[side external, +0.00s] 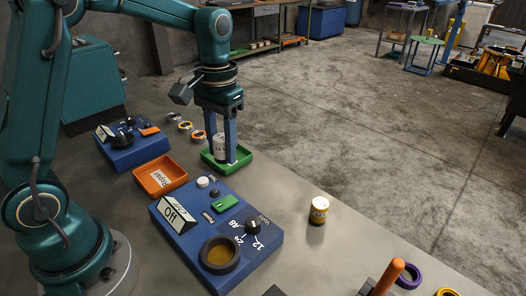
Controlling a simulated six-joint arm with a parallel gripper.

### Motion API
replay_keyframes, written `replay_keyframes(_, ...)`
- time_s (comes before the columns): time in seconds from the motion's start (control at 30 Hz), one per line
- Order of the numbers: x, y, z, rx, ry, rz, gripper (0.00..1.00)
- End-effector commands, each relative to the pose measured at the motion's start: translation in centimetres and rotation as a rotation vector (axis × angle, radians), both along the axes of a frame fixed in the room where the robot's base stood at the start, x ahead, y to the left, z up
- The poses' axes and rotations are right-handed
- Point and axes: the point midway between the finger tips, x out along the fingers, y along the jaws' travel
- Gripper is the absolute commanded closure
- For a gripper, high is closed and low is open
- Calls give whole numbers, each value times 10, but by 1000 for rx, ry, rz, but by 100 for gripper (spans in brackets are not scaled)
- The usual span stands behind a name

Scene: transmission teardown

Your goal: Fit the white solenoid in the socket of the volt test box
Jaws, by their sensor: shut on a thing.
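My gripper (224,155) points down over the green tray (239,163) behind the blue boxes. Its fingers are shut on the white solenoid (219,146), which is upright and low at the tray. I cannot tell whether the solenoid still touches the tray floor. The volt test box (191,253) is the large blue box in the foreground, with a volts dial, a green display and small buttons. Its round socket (221,255) has a dark rim and an amber inside, and looks empty.
An orange tray (160,178) lies between the front box and a second blue box (126,153). Several small rings lie behind. A purple ring (409,276) and an orange handle (389,277) are front right. The bench between is clear.

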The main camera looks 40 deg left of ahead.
Motion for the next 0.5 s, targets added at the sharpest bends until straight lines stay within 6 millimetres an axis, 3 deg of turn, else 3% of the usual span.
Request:
replay_keyframes(0.03,-12,-21,2,1,0,-50,100)
replay_keyframes(0.2,-53,-73,5,3,-1,-203,100)
replay_keyframes(0.4,-97,-110,9,2,-12,-377,100)
replay_keyframes(0.5,-109,-120,12,0,-21,-443,100)
